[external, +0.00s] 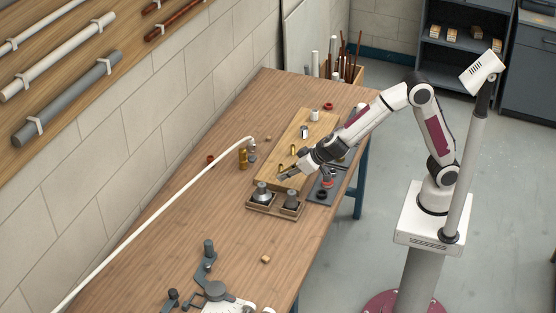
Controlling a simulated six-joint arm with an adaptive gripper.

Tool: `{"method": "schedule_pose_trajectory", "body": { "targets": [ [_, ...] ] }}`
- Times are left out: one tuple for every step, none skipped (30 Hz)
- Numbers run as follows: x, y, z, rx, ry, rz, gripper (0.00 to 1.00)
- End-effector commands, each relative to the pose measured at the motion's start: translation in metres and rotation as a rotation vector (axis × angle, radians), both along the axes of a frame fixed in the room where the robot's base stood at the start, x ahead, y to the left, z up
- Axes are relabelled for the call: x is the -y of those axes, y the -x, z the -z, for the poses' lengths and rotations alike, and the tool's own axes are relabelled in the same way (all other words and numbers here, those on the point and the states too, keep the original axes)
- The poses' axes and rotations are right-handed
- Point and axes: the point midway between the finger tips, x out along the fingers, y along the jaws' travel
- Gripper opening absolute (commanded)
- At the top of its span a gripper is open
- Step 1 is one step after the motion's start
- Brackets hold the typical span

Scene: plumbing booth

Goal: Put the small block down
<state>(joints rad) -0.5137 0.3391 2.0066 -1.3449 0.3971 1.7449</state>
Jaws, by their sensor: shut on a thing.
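My gripper (284,177) is low over the near end of the wooden board (318,127), just above and behind a shallow wooden tray (262,208). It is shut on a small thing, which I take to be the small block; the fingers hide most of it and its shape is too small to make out. I cannot tell whether it touches the board. One loose small wooden block (265,259) lies on the bench nearer the camera. Another small light piece (268,139) lies on the bench left of the board.
A grey mat (318,194) lies right. A pipe bender (214,289) is at the front. The bench middle (205,215) is clear.

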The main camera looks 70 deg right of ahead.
Motion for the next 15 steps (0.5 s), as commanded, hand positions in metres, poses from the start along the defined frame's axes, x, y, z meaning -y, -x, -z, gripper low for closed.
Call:
{"method": "schedule_pose_trajectory", "body": {
  "targets": [
    [-0.019, 0.000, 0.001, -0.001, -0.001, -0.021, 0.08],
    [-0.029, 0.000, 0.001, 0.000, -0.001, -0.033, 0.08],
    [-0.041, 0.000, 0.002, -0.001, -0.001, -0.046, 0.08],
    [-0.051, 0.000, 0.002, 0.000, 0.000, -0.057, 0.08],
    [-0.060, 0.001, 0.003, -0.001, 0.000, -0.066, 0.08],
    [-0.074, 0.002, 0.003, 0.000, -0.001, -0.081, 0.08],
    [-0.083, 0.003, 0.004, -0.001, 0.000, -0.092, 0.08],
    [-0.093, 0.004, 0.004, -0.001, -0.001, -0.103, 0.08],
    [-0.106, 0.006, 0.005, -0.001, -0.001, -0.117, 0.08],
    [-0.116, 0.008, 0.005, 0.000, 0.000, -0.127, 0.08],
    [-0.125, 0.009, 0.006, -0.001, 0.000, -0.137, 0.08],
    [-0.138, 0.012, 0.007, -0.001, -0.001, -0.151, 0.08],
    [-0.147, 0.015, 0.007, 0.000, -0.001, -0.162, 0.08],
    [-0.157, 0.017, 0.009, -0.001, 0.001, -0.175, 0.08],
    [-0.170, 0.021, 0.009, 0.000, -0.001, -0.187, 0.08]
  ]
}}
